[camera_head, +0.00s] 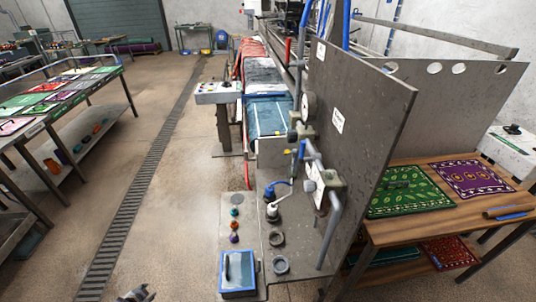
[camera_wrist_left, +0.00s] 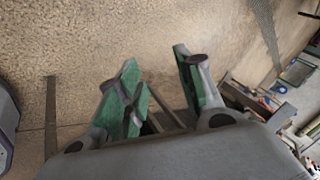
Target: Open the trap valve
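I cannot tell for certain which fitting is the trap valve. On the low bench beside the grey panel stand a blue-handled fitting (camera_head: 277,187) and a white-handled fitting (camera_head: 274,209). Grey pipework (camera_head: 334,220) with a blue section runs down the panel's edge. My left gripper (camera_wrist_left: 155,58) is open and empty above bare floor in the left wrist view. Only its tip (camera_head: 137,295) shows at the bottom edge of the head view, apart from the bench and to the left of it. My right gripper is not in view.
The tall grey panel (camera_head: 365,110) stands right of the pipes. A blue-edged tray (camera_head: 238,290) and small coloured knobs (camera_head: 234,225) are on the bench's near left part. A wooden table (camera_head: 400,232) with rugs is at right. Floor around the drain grate (camera_head: 140,190) is clear.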

